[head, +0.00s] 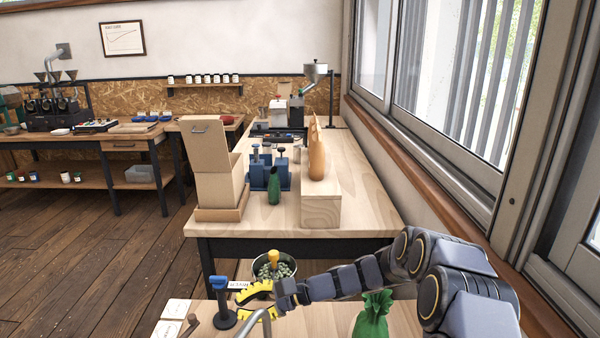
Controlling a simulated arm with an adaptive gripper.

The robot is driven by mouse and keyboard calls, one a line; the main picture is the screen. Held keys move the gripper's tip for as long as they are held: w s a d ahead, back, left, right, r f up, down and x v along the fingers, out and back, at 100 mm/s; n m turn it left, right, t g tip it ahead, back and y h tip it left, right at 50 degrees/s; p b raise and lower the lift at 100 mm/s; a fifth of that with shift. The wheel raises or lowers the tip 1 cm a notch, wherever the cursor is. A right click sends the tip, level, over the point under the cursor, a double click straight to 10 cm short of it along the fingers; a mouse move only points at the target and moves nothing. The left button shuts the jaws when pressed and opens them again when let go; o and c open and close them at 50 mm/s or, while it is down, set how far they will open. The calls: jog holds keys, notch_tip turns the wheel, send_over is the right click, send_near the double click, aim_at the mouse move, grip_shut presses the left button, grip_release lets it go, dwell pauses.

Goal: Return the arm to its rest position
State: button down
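My arm reaches in from the lower right of the head view, low over the near table (310,322). My gripper (242,312) has yellow and black fingers and points left. The fingers stand apart, one toward the far side and one toward the near side, and I see nothing held between them. The gripper is just right of a dark stand with a blue top (222,302) and in front of a metal bowl of green beans (258,272). A yellow-handled tool (273,258) stands in the bowl.
A green tied bag (372,318) sits beneath my arm. White cards (174,309) lie at the left. A grey curved rod (266,322) is near the gripper. The far bench (300,234) holds a cardboard box (222,192), blue holders and a green bottle (274,187). Windows line the right.

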jog(key=s+d+r+n+t+h, duration=0.1)
jog(key=s+d+r+n+h, duration=0.55)
jog(key=s+d+r, duration=0.3)
jog(key=s+d+f+n+h, duration=0.1)
jog(key=s+d+h, duration=0.1)
jog(key=s, duration=0.5)
jog(key=s+d+f+n+g+h, duration=0.1)
jog(key=s+d+f+n+h, duration=0.1)
jog(key=s+d, duration=0.3)
jog(key=s+d+f+n+g+h, duration=0.1)
jog(key=s+d+h, duration=0.2)
jog(key=s, duration=0.7)
jog(key=shift+d+f+n+h, duration=0.2)
jog(key=shift+f+n+h, duration=0.15)
jog(key=shift+h, duration=0.2)
